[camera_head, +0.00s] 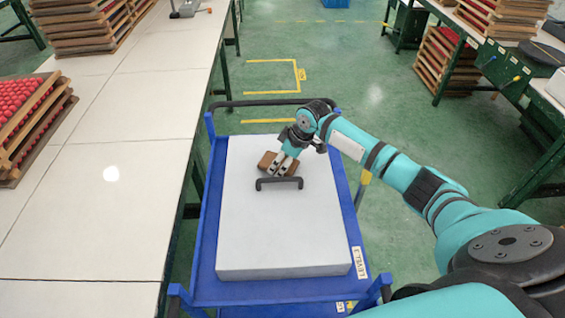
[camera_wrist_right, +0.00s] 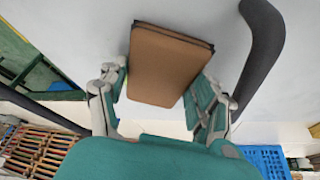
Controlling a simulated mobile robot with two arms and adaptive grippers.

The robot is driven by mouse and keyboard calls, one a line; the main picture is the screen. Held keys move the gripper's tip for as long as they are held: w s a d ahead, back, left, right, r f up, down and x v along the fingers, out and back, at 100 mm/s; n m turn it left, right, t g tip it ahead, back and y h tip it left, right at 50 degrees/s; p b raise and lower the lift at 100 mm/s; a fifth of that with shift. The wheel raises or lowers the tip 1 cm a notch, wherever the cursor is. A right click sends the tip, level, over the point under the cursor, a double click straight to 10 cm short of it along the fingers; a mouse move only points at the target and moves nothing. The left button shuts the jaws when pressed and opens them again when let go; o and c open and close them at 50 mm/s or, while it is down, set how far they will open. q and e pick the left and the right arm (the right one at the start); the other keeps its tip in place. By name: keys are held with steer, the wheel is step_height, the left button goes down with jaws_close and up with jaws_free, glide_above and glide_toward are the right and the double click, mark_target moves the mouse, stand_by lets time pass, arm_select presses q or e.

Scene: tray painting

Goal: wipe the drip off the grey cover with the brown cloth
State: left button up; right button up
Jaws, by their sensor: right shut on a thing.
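The grey cover (camera_head: 280,225) is a large pale slab lying on the blue cart, with a black handle (camera_head: 278,182) on top. My right gripper (camera_head: 281,167) is over the cover, just behind the handle. It is shut on the brown cloth (camera_head: 266,160), a folded pad. In the right wrist view the cloth (camera_wrist_right: 168,68) sits between the two fingers, close to the pale cover surface; I cannot tell whether it touches. I see no drip on the cover; the cloth and gripper hide a small patch. My left gripper is not in view.
The blue cart (camera_head: 206,235) has a raised rim and a dark push bar behind. A long pale table (camera_head: 110,225) runs along the left, with racks of red pieces (camera_head: 30,120). Another bench with stacked trays (camera_head: 440,62) stands at right. Most of the cover's front is clear.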

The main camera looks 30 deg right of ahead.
steer(key=shift+w+d+b, duration=0.3)
steer(key=shift+w+b, duration=0.05)
steer(key=shift+w, duration=0.35)
steer(key=shift+w+d+b, duration=0.3)
steer(key=shift+w, duration=0.35)
steer(key=shift+w+d+f+b, duration=0.15)
steer(key=shift+w+d+b, duration=0.15)
steer(key=shift+w+b, duration=0.25)
steer(key=shift+w+d+f+b, duration=0.1)
steer(key=shift+w+d+b, duration=0.15)
steer(key=shift+w+b, duration=0.3)
steer(key=shift+w+d+r, duration=0.15)
steer(key=shift+w+d, duration=0.05)
steer(key=shift+w, duration=0.2)
steer(key=shift+r+p, duration=0.15)
steer(key=shift+p, duration=0.3)
steer(key=shift+s+a+p, duration=0.35)
steer(key=shift+s+p, duration=0.5)
steer(key=shift+p, duration=0.35)
steer(key=shift+s+a+p, duration=0.4)
steer(key=shift+s+p, duration=0.4)
steer(key=shift+p, duration=0.15)
steer(key=s+p, duration=0.1)
steer(key=s+a+p, duration=0.1)
steer(key=p, duration=0.1)
steer(key=shift+s, duration=0.1)
steer(key=shift+s+a+p, duration=0.2)
steer(key=shift+s+p, duration=0.2)
steer(key=shift+p, duration=0.1)
steer(key=shift+f, duration=0.2)
